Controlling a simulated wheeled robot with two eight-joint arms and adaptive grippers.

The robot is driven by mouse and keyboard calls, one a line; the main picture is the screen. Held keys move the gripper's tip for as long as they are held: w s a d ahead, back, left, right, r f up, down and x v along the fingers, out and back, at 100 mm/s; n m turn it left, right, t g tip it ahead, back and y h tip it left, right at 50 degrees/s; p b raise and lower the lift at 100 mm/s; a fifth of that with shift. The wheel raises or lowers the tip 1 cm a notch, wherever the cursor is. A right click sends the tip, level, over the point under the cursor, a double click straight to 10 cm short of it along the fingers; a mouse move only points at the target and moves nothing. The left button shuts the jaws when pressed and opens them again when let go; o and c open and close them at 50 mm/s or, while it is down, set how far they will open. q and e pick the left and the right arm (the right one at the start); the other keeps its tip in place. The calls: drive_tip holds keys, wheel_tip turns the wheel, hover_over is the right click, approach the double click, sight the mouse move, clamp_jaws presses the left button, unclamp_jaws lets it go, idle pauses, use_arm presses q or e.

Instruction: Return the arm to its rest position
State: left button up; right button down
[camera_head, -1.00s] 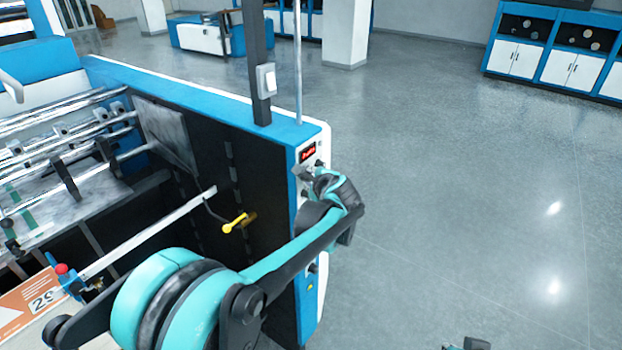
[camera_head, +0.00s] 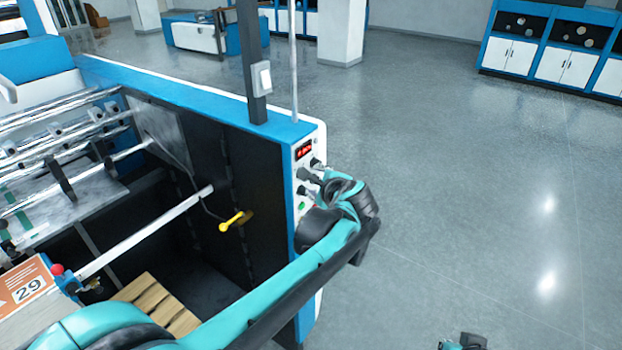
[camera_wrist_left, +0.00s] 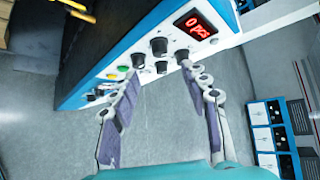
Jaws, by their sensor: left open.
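My left arm reaches from the lower left to the control panel on the end of the blue and white machine (camera_head: 200,92). My left gripper (camera_head: 312,182) is at the panel, partly hidden by its own wrist. In the left wrist view the gripper (camera_wrist_left: 160,74) is open, with its two fingers apart and nothing between them. The right fingertip is close to a black knob (camera_wrist_left: 182,55); I cannot tell whether they touch. The panel also has a red display (camera_wrist_left: 195,24) reading "0 pcs", more black knobs and a green button (camera_wrist_left: 122,68).
A yellow-handled lever (camera_head: 232,222) sticks out inside the machine. A wooden pallet (camera_head: 155,305) and an orange sign marked 29 (camera_head: 25,285) are at lower left. Blue and white cabinets (camera_head: 550,62) stand at the back right.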

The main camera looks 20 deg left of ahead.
use_arm(q)
drive_tip(key=shift+v, duration=1.05)
drive_tip(key=s+f+n+g+h+b, duration=0.1)
drive_tip(key=s+f+n+b, duration=0.4)
drive_tip(key=f, duration=0.8)
drive_tip(key=s+a+f+n+g+h+b, duration=0.1)
drive_tip(key=s+f+n+h+b, duration=0.2)
drive_tip(key=s+f+n+b, duration=0.3)
drive_tip(key=s+a+f+n+g+h+b, duration=0.1)
drive_tip(key=s+f+n+b, duration=0.4)
drive_tip(key=s+f+b, duration=0.8)
wheel_tip(320, 180, down, 7)
drive_tip(key=s+h, duration=0.1)
drive_tip(key=s, duration=0.1)
drive_tip(key=shift+s+a+r+n+h, duration=0.2)
drive_tip(key=shift+s+n+h, duration=0.2)
